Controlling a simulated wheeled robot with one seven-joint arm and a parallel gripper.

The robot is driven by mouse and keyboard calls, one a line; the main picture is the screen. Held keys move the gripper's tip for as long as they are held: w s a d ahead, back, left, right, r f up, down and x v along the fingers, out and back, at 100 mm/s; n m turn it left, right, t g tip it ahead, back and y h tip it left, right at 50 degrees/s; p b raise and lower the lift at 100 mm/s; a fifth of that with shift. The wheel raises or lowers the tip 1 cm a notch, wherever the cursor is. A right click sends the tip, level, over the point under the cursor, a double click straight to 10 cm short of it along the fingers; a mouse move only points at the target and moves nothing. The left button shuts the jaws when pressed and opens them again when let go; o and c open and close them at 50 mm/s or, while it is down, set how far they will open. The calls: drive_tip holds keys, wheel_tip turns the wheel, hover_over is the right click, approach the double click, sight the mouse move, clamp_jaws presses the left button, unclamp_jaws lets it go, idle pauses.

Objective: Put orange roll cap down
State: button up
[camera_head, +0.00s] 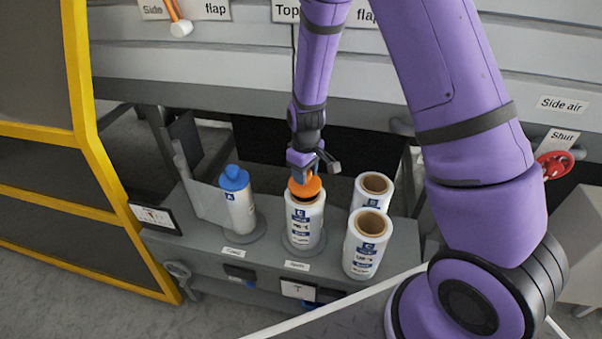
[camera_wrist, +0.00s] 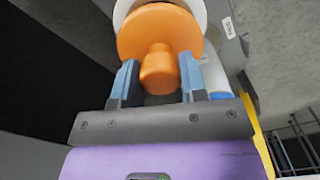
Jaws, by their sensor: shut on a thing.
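The orange roll cap (camera_head: 304,187) is at the top of the middle white roll (camera_head: 304,222) in the head view. In the wrist view the orange cap (camera_wrist: 158,36) shows as a wide disc with a narrower knob. My gripper (camera_wrist: 159,80) has its two blue fingers on either side of that knob, shut on it. In the head view my gripper (camera_head: 304,172) points down onto the cap from above. The white roll shows just behind the disc in the wrist view. I cannot tell whether the cap is fully seated in the roll.
A roll with a blue cap (camera_head: 235,179) stands to the left. Two uncapped rolls with open brown cores stand to the right, one in front (camera_head: 366,244). All stand on a grey shelf (camera_head: 205,240). A yellow-framed panel (camera_head: 88,150) is at far left, a red valve handle (camera_head: 555,165) at right.

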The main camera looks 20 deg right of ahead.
wheel_tip(320, 180, down, 3)
drive_tip(key=shift+r, duration=0.1)
drive_tip(key=o, duration=1)
